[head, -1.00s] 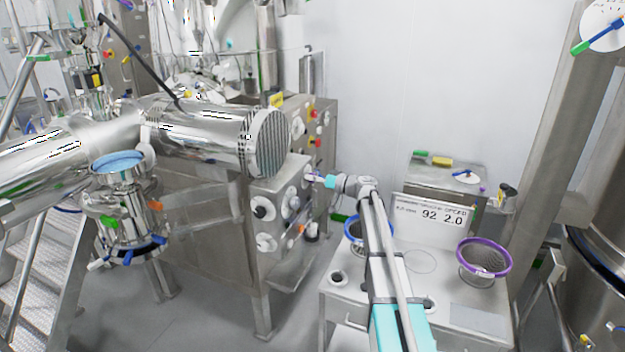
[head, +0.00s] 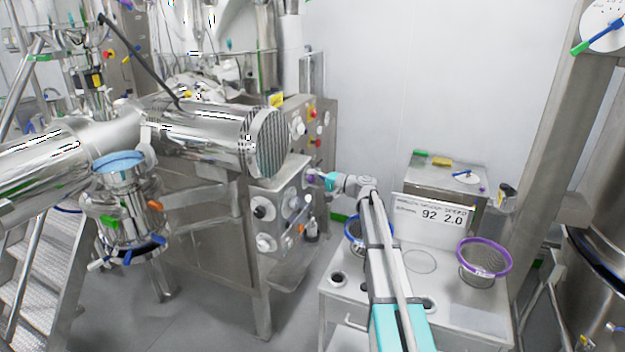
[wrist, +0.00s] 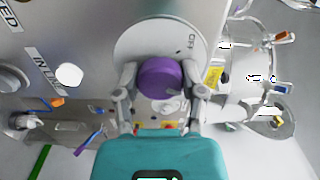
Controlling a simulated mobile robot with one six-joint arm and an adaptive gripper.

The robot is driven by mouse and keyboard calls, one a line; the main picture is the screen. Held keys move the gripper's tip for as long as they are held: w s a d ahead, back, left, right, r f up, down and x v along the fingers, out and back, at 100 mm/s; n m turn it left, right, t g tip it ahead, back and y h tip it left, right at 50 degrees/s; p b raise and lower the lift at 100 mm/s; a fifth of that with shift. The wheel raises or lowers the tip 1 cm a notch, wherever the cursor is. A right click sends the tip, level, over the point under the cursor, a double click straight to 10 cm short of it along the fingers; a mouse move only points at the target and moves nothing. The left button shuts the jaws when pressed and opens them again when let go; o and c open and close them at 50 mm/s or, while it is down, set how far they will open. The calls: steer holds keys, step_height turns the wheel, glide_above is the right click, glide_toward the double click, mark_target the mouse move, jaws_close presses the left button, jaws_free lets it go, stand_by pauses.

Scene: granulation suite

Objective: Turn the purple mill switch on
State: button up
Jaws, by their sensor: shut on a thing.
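The purple mill switch (wrist: 160,78) is a round knob on a pale disc (wrist: 140,40) on the steel panel, with a label that seems to read OFF beside it. My gripper (wrist: 160,95) has a finger on each side of the knob and is shut on it. In the head view my gripper (head: 320,178) reaches the right side of the steel machine, and the knob is mostly hidden there. Which way the knob points is hard to tell.
Other knobs (head: 262,208) sit on the machine's near panel. A steel table with a purple-rimmed sieve (head: 484,256), a blue-rimmed sieve (head: 352,232) and a display sign (head: 432,213) stands below and right of my arm. The wall behind is clear.

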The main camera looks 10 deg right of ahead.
steer(key=shift+m, duration=2.3)
steer(key=o, duration=1.2)
steer(key=shift+c, duration=0.2)
steer(key=v, duration=1.2)
steer(key=shift+a, duration=0.1)
